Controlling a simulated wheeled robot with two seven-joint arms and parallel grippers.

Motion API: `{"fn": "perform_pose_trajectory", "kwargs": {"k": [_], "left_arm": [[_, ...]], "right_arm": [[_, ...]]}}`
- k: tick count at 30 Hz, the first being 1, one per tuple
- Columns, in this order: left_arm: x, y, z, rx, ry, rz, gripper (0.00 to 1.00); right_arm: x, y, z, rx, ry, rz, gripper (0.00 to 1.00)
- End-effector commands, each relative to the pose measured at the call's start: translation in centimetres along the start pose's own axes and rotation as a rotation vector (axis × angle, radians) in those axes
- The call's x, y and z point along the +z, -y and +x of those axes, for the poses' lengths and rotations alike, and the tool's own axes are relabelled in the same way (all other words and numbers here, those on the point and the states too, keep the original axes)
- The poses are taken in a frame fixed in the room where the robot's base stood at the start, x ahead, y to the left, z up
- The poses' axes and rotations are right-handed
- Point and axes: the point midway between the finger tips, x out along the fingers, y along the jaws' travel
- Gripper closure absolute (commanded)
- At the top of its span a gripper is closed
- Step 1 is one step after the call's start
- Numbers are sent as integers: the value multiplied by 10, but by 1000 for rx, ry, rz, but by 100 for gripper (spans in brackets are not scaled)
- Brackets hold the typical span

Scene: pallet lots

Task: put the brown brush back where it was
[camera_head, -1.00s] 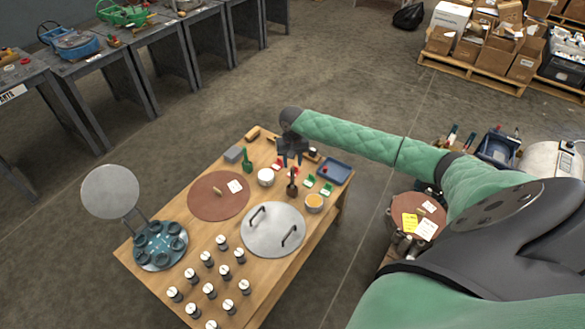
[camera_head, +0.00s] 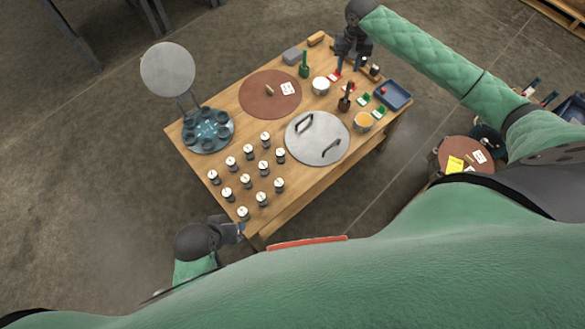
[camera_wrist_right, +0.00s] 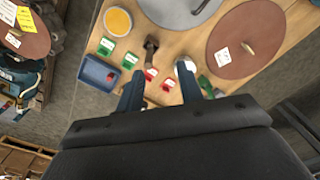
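The brown brush (camera_head: 346,97) stands upright on the wooden table, on the bare top between the grey lid and the red and green cards. It also shows in the right wrist view (camera_wrist_right: 151,47), just beyond the fingertips. My right gripper (camera_head: 350,66) is at the table's far side, behind the brush and apart from it. Its two blue fingers are spread with nothing held between them (camera_wrist_right: 160,74). My left gripper (camera_head: 232,231) is at the table's near left corner; its fingers are too small to judge.
A green brush (camera_head: 304,66), white bowl (camera_head: 321,86), orange-filled bowl (camera_head: 362,122) and blue tray (camera_head: 393,95) stand around it. A brown disc (camera_head: 262,99), grey handled lid (camera_head: 317,150) and several small capped jars (camera_head: 246,181) cover the middle and near side.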

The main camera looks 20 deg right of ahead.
Motion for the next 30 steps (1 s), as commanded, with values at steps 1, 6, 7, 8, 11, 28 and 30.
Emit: {"fn": "perform_pose_trajectory", "kwargs": {"k": [1, 6, 7, 8, 11, 28, 30], "left_arm": [[0, 1, 0, -1, 0, -1, 62], [-1, 1, 0, -2, -1, -1, 62], [-1, 1, 0, -2, -1, -1, 62], [-1, 1, 0, -2, -1, -1, 62], [-1, 1, 0, -2, -1, -1, 62], [0, 0, 0, 0, 0, 0, 62], [0, 0, 0, 0, 1, 0, 62]], "right_arm": [[20, 18, 19, -16, 7, -45, 63], [85, 72, 67, -78, -5, -196, 63], [96, 81, 74, -90, -10, -221, 63], [108, 90, 81, -102, -13, -244, 63], [148, 116, 100, -142, -28, -317, 63], [351, 206, 126, -330, -181, -541, 63], [371, 209, 122, -340, -204, -550, 63]]}}
